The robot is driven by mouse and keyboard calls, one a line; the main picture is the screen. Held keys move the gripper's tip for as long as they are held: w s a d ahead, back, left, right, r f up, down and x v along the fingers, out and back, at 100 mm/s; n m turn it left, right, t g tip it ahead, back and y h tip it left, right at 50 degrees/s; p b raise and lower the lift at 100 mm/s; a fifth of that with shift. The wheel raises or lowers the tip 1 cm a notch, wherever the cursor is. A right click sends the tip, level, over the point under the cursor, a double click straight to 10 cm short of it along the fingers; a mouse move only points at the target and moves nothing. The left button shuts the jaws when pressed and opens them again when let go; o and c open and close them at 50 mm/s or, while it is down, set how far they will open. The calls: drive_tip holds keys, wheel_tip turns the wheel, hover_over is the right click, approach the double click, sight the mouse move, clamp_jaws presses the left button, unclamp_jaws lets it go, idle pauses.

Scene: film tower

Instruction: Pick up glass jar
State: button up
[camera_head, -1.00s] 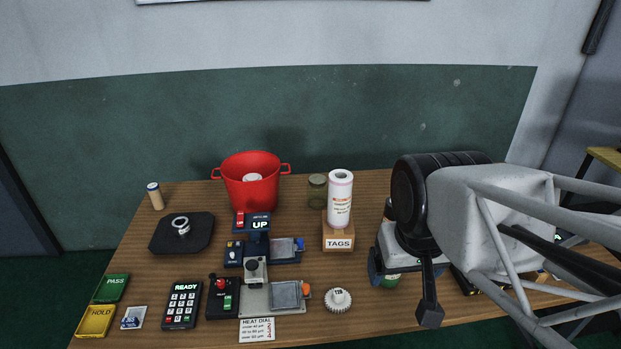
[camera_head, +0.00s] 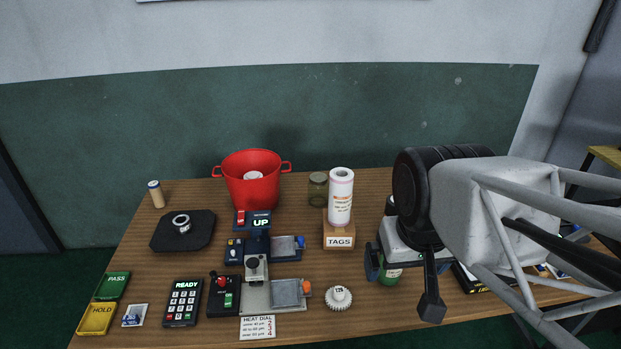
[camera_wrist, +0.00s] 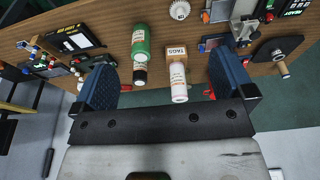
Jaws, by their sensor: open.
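The glass jar (camera_head: 318,189) is a small greenish, see-through jar with a lid. It stands upright at the back of the table in the head view, just left of and behind the white roll.
The white roll (camera_head: 341,197) stands on the TAGS box (camera_head: 339,236), close beside the jar. A red pot (camera_head: 250,185) stands left of the jar. A green bottle (camera_wrist: 141,44) stands near my gripper. Devices fill the table's front left. A narrow gap separates pot and jar.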

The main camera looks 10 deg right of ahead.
drive_tip(key=w+a+r+m+g+y, duration=0.1)
drive_tip(key=w+r+m+y, duration=0.15)
drive_tip(key=w+r, duration=0.4)
drive_tip(key=w+a+r+m+y, duration=0.1)
drive_tip(key=w+a+r+m, duration=0.15)
drive_tip(key=w, duration=0.65)
drive_tip(key=m+t+y, duration=0.1)
drive_tip(key=m+y, duration=0.9)
drive_tip(key=m, duration=0.5)
hover_over(322, 177)
drive_tip(key=s+d, duration=0.2)
drive_tip(key=d, duration=0.3)
wheel_tip(322, 177, down, 4)
wheel_tip(322, 177, down, 29)
drive_tip(key=shift+w+d+f, duration=0.2)
drive_tip(key=shift+w+d, duration=0.1)
drive_tip(key=shift+d, duration=0.05)
drive_tip(key=shift+x, duration=1.3)
